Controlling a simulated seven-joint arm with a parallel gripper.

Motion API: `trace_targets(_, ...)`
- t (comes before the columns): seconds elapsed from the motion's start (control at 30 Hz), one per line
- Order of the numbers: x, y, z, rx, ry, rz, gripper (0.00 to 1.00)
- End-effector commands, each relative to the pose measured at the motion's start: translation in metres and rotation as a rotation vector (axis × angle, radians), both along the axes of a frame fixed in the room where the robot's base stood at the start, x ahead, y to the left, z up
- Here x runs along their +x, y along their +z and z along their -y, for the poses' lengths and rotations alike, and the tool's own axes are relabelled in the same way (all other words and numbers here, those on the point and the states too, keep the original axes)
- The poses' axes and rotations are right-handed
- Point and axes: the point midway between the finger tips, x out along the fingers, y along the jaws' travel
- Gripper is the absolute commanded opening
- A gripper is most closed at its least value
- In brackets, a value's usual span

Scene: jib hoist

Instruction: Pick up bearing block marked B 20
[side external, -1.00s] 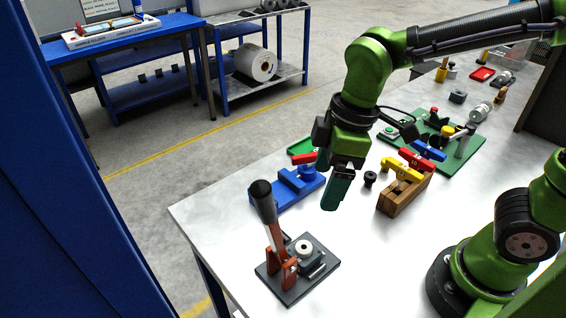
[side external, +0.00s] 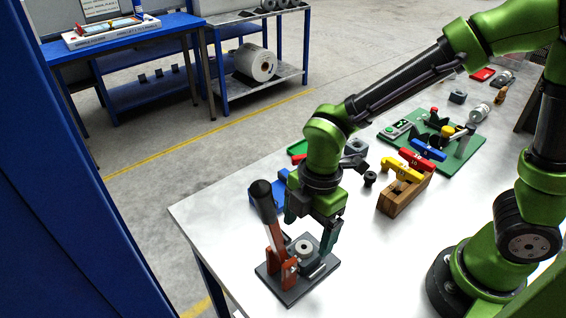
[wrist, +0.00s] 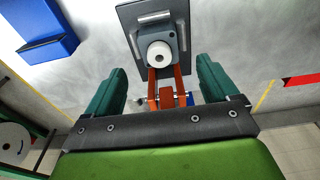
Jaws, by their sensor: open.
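A grey bearing block (side external: 305,256) with a pale round ring on top sits on a dark base plate (side external: 284,290), beside a lever clamp with orange-red arms (side external: 275,243) and a black knob. I cannot read a B 20 mark on it. My gripper (side external: 309,228) is open and empty, pointing down just above the block. In the wrist view the block (wrist: 147,37) lies beyond and between the two green fingers, with the ring near the middle. The clamp's orange arms (wrist: 153,88) show between the fingers. No contact with the block is visible.
The upright lever knob (side external: 262,196) stands close left of my gripper. A blue fixture (side external: 267,195) is behind it.

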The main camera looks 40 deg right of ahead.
Motion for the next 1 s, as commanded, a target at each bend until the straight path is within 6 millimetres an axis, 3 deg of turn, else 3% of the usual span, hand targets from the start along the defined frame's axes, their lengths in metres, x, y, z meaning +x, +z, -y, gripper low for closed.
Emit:
trace_targets(0.23,-0.001,-0.019,-0.001,-0.001,-0.001,-0.002,0.87)
trace_targets(0.5,-0.001,-0.057,-0.004,-0.001,-0.001,-0.002,0.87)
trace_targets(0.8,0.0,-0.061,-0.004,0.0,-0.002,0.002,0.87)
trace_targets(1.0,0.0,-0.061,-0.004,0.0,-0.001,0.002,0.57)
